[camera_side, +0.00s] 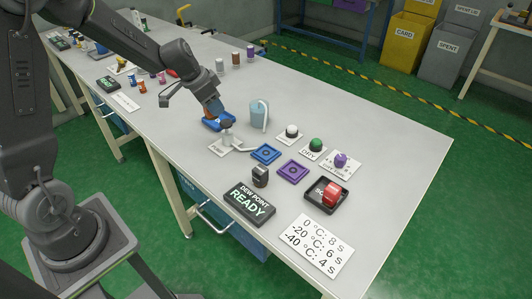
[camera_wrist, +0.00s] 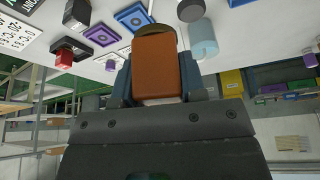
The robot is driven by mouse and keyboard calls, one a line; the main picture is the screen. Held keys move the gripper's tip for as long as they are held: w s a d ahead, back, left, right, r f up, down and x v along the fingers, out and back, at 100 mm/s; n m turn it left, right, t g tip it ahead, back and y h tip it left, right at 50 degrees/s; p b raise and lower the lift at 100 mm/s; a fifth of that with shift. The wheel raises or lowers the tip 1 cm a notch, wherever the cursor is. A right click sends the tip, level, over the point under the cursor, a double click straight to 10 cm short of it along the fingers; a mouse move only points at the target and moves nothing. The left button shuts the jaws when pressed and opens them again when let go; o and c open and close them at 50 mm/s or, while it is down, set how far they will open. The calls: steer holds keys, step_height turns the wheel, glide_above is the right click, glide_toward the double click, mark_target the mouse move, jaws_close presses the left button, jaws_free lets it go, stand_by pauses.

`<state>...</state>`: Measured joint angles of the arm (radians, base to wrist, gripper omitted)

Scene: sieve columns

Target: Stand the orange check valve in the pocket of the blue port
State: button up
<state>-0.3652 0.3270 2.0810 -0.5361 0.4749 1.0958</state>
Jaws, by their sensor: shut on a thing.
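The orange check valve (camera_wrist: 158,68) fills the middle of the wrist view, between the two fingers of my gripper (camera_wrist: 158,84). My gripper is shut on it. In the side view my gripper (camera_side: 213,107) is low over the far-middle of the table, and only a little orange shows beside it. The blue port (camera_side: 265,153) is a flat square with a central pocket, on the table nearer the camera and right of my gripper. It also shows in the wrist view (camera_wrist: 132,17), beyond the valve. Nothing stands in its pocket.
A purple square port (camera_side: 293,171) lies beside the blue one. A pale blue bottle (camera_side: 259,112), coloured knobs (camera_side: 316,146) and a READY display (camera_side: 250,204) stand around.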

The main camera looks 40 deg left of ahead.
steer(key=w+m+h, duration=0.1)
steer(key=m, duration=0.3)
steer(key=m+g+h, duration=0.2)
steer(key=m+g, duration=0.2)
steer(key=m, duration=0.7)
glide_toward(272, 156)
steer(key=shift+w+d+f, duration=0.3)
steer(key=shift+d+f, duration=0.45)
steer(key=shift+f, duration=2.1)
steer(key=shift+f, duration=0.2)
steer(key=o, duration=1)
